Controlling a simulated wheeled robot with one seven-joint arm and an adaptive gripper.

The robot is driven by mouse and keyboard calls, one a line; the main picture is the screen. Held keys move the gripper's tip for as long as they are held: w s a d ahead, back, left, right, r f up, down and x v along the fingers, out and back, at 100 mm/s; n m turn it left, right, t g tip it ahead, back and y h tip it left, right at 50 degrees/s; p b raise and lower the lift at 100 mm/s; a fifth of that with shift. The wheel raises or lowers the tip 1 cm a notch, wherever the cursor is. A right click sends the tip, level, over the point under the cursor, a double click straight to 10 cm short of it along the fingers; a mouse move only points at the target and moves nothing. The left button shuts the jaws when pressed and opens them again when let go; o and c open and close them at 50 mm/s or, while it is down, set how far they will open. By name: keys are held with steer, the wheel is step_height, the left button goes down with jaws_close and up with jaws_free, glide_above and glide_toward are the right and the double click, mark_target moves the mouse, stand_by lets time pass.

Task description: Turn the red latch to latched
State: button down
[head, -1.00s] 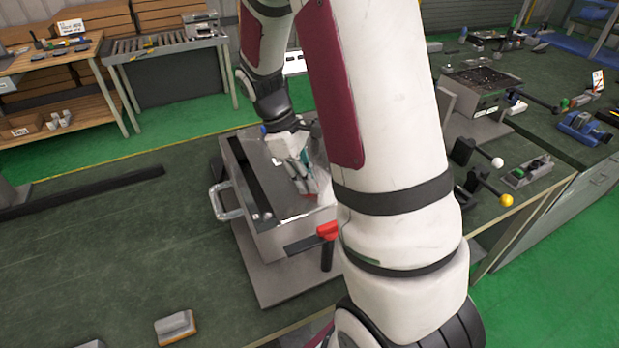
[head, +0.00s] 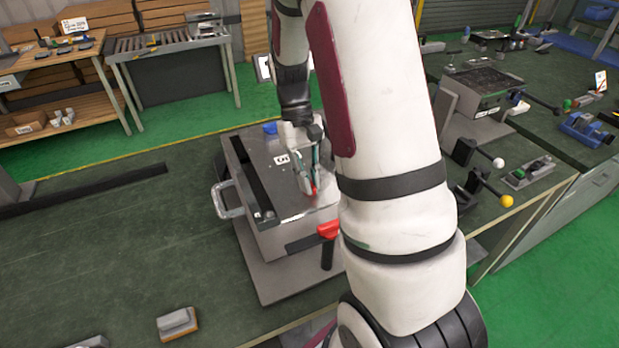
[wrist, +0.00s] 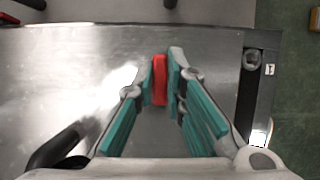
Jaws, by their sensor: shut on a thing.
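The red latch (wrist: 160,80) is a small red bar on the metal top of the box, upright in the wrist view between my fingertips. My gripper (wrist: 161,78) is shut on it, with its teal pads on both sides. In the head view my gripper (head: 308,188) points down at the box top, and only a small red bit of the latch (head: 314,190) shows at the fingertips. The metal box (head: 284,238) stands on a grey base plate. My arm hides the box's right side. I cannot read the latch's marked position.
A red T-shaped handle (head: 328,230) stands out at the box's front. A metal loop handle (head: 226,200) is on its left side. A grey-and-tan block (head: 177,323) lies at the bench front. Levers with white and yellow knobs (head: 506,201) are at right. The bench left of the box is mostly clear.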

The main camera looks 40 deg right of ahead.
stand_by(0.4)
steer(key=c, duration=1.6)
jaws_free()
steer(key=shift+c, duration=0.2)
steer(key=v, duration=1.2)
steer(key=shift+s+r, duration=0.1)
